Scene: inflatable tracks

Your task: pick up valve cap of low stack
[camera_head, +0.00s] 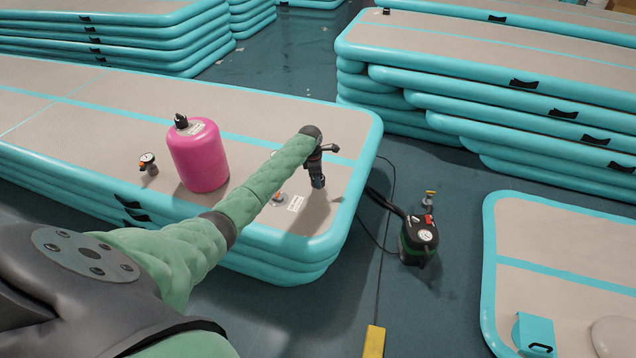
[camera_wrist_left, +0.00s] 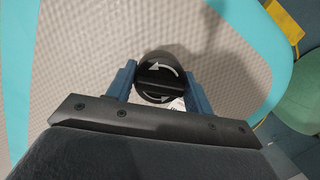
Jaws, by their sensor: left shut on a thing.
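The low stack (camera_head: 345,135) of beige-and-turquoise inflatable tracks lies at left and centre in the head view. My left gripper (camera_head: 317,182) points down over its right end. In the left wrist view, my left gripper (camera_wrist_left: 159,78) is shut on a round black valve cap (camera_wrist_left: 160,80) with a white curved arrow, one blue finger on each side. A small valve fitting with orange on it (camera_head: 278,196) shows on the track, left of the gripper and beside a white label (camera_head: 296,203). I cannot tell the cap's exact height. My right gripper is not in view.
A pink canister (camera_head: 198,155) and a small gauge (camera_head: 149,163) stand on the low stack. A black pump (camera_head: 418,238) with a hose is on the floor to its right. A higher stack (camera_head: 480,60) stands behind; another track (camera_head: 560,245) lies at right.

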